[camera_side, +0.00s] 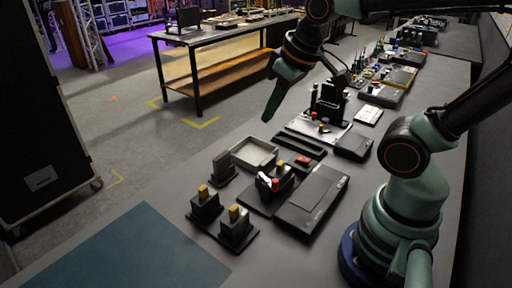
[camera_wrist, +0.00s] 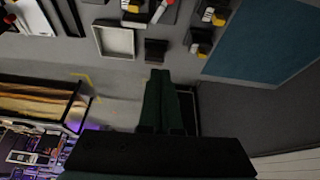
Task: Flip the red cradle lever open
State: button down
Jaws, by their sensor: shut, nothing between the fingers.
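A small black cradle (camera_side: 268,187) with a red part (camera_side: 275,183) on it stands on a dark base in the middle of the bench. The red part looks like the lever; its exact angle is too small to tell. My gripper (camera_side: 268,116) is shut and empty, its green fingers angled downward in the air, above and apart from the cradle in the side view. In the wrist view my gripper (camera_wrist: 159,74) points toward the bench items, with the cradle area cut by the top edge. No finger touches the cradle.
A shallow grey tray (camera_side: 254,152) lies behind the cradle, with a flat dark box (camera_side: 311,199) to its right. Black blocks with yellow tops (camera_side: 237,228) stand at the front left. A blue mat (camera_side: 140,250) is clear. A black stand (camera_side: 328,103) rises farther back.

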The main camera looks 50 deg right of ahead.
jog(key=shift+s+d+r+t, duration=0.1)
jog(key=shift+s+d+t, duration=0.1)
jog(key=shift+t, duration=0.1)
jog(key=c, duration=1.2)
grip_release()
jog(key=shift+d+m, duration=0.1)
jog(key=shift+m, duration=0.2)
jog(key=shift+c, duration=0.2)
jog(key=o, duration=0.5)
jog(key=shift+s+m, duration=0.1)
jog(key=shift+m, duration=0.2)
jog(key=m+g, duration=0.5)
jog(key=m, duration=0.3)
send_near(275, 180)
notch_tip(275, 180, down, 9)
jog(key=shift+f, duration=0.2)
jog(key=shift+n, duration=0.3)
grip_shut()
